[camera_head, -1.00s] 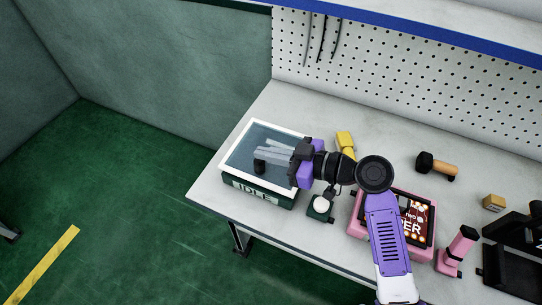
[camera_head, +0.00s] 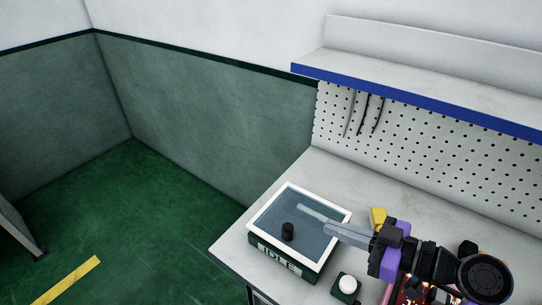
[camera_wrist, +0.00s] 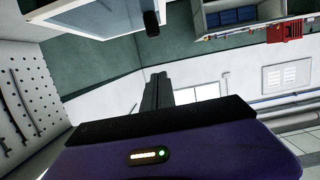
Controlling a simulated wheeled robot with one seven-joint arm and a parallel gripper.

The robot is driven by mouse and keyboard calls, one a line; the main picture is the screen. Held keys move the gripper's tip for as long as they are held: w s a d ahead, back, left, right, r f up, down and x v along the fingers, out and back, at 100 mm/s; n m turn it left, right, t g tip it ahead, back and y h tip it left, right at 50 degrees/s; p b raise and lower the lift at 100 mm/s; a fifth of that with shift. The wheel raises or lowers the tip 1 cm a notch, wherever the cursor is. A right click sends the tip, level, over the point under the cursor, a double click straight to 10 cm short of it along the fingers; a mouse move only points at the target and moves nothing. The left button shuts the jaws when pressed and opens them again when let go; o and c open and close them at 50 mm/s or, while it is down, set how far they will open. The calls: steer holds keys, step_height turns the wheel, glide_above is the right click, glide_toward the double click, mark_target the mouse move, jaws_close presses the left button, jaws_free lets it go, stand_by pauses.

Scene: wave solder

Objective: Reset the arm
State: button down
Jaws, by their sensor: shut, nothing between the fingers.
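My gripper (camera_head: 328,229) is shut and empty. Its grey fingers point left in the head view, with the tips over the right edge of the white-rimmed box. In the wrist view the closed fingers (camera_wrist: 156,92) stand up from the purple gripper body. The box (camera_head: 262,208) has a dark glassy top, a small black knob (camera_head: 287,231) and a green front that reads IDLE. A pale streak like a reflection of the fingers shows on its top. My black and purple arm reaches in from the lower right and hides part of the bench.
A white button on a green base (camera_head: 347,284) sits right of the box. A yellow object (camera_head: 378,217) stands behind my gripper. A pegboard (camera_head: 430,140) with hanging cables and a blue-edged shelf (camera_head: 420,97) rise behind the bench. Green floor lies open at left.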

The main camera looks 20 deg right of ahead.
steer(key=w+d+r+m+t+h, duration=0.2)
steer(key=w+d+m+t+h, duration=0.1)
steer(key=d+m+h, duration=0.25)
steer(key=s+d+f+m+h, duration=0.3)
steer(key=s+f+m+h, duration=0.1)
steer(key=s+m+h, duration=0.15)
steer(key=s+a+n, duration=0.1)
steer(key=s+a, duration=0.3)
steer(key=s, duration=0.4)
steer(key=s+a+f+n+y, duration=0.1)
steer(key=s+a, duration=0.3)
steer(key=s, duration=0.4)
steer(key=s+a+f+n+y, duration=0.1)
steer(key=s+a, duration=0.4)
steer(key=s, duration=0.3)
steer(key=shift+s+n, duration=0.25)
steer(key=shift+n, duration=0.15)
